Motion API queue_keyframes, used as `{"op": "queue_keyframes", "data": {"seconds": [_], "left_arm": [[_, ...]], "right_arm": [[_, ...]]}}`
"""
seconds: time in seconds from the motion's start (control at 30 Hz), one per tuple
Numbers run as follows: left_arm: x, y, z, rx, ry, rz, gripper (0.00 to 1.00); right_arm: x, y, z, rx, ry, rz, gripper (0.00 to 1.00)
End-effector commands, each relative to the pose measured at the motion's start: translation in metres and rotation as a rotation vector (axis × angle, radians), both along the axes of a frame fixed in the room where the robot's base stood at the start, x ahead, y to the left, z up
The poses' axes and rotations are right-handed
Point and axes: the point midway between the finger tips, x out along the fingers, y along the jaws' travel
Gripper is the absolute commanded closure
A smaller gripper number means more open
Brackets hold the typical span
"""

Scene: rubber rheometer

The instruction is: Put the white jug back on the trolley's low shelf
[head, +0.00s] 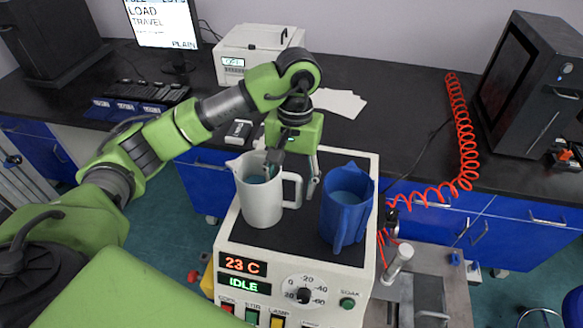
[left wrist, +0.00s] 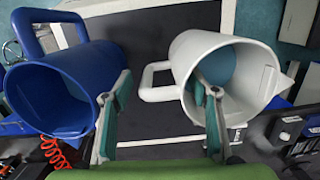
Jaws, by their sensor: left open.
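The white jug (head: 262,205) stands upright on the dark top of the instrument with the 23 C display, its handle on the right. It also shows in the left wrist view (left wrist: 228,70), with blue-green visible inside. My left gripper (head: 292,172) is open above the handle, pointing down. In the left wrist view, the handle (left wrist: 150,82) lies between the spread fingers (left wrist: 160,110). One finger overlaps the jug's mouth; the other is on the blue jug's side. I cannot tell whether they touch. My right gripper is out of view. I cannot make out the trolley's low shelf.
A blue jug (head: 346,205) stands close right of the white jug on the instrument (head: 345,262). A white box (head: 258,48), keyboard (head: 140,90) and monitor (head: 162,22) occupy the black bench behind.

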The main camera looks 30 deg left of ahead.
Motion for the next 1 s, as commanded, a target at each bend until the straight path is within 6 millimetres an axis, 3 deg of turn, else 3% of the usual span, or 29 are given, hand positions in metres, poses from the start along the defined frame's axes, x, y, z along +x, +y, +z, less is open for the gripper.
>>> {"op": "queue_keyframes", "data": {"seconds": [0.2,0.4,1.0], "left_arm": [[0.005,0.0,0.036,0.002,-0.004,0.002,0.46],[0.007,0.0,0.057,0.001,-0.001,0.002,0.46],[0.007,0.0,0.069,0.0,0.002,0.002,0.46]], "right_arm": [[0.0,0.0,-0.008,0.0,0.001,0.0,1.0],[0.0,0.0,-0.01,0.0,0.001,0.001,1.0],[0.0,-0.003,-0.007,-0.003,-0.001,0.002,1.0]]}}
